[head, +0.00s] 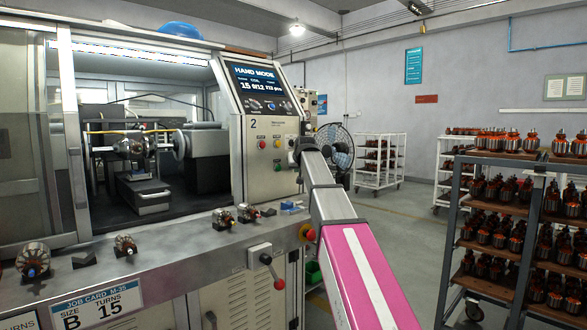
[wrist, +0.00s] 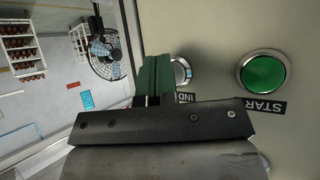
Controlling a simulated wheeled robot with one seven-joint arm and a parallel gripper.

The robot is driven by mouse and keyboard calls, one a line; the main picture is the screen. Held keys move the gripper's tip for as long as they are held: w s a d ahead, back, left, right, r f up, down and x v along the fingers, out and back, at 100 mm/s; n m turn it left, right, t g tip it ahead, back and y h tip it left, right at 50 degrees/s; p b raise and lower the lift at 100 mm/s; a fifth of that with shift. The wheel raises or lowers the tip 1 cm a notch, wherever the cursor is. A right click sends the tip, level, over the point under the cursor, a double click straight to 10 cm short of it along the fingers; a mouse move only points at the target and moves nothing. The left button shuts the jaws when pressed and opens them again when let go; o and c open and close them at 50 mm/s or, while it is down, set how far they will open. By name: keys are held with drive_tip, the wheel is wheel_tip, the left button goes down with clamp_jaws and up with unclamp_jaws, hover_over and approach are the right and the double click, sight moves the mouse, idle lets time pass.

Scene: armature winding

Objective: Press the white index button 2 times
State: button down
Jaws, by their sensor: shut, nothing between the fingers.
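The white index button (wrist: 183,72) shows in the wrist view as a pale round cap in a metal ring, just right of my fingers. Its left part is covered by my gripper, and its label shows only "IND". My gripper (wrist: 154,62) is shut and empty, its green fingers side by side at the button's left edge. I cannot tell whether they touch it. In the head view my gripper (head: 303,146) is at the right side of the control panel (head: 265,150), and I cannot make out the white button there.
The green START button (wrist: 263,73) is to the right in the wrist view. The panel screen (head: 264,90) reads "HAND MODE". A red-knobbed lever (head: 266,259) and a red button (head: 307,233) are on the bench front below. A fan (head: 336,145) stands behind.

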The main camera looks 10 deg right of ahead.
idle(0.6)
drive_tip(key=shift+s+d, duration=0.4)
drive_tip(key=shift+s, duration=0.25)
drive_tip(key=shift+d, duration=0.1)
drive_tip(key=shift+s+d, duration=0.7)
drive_tip(key=shift+s, duration=0.3)
drive_tip(key=shift+s+d, duration=0.7)
drive_tip(key=shift+s, duration=0.3)
drive_tip(key=shift+s, duration=0.1)
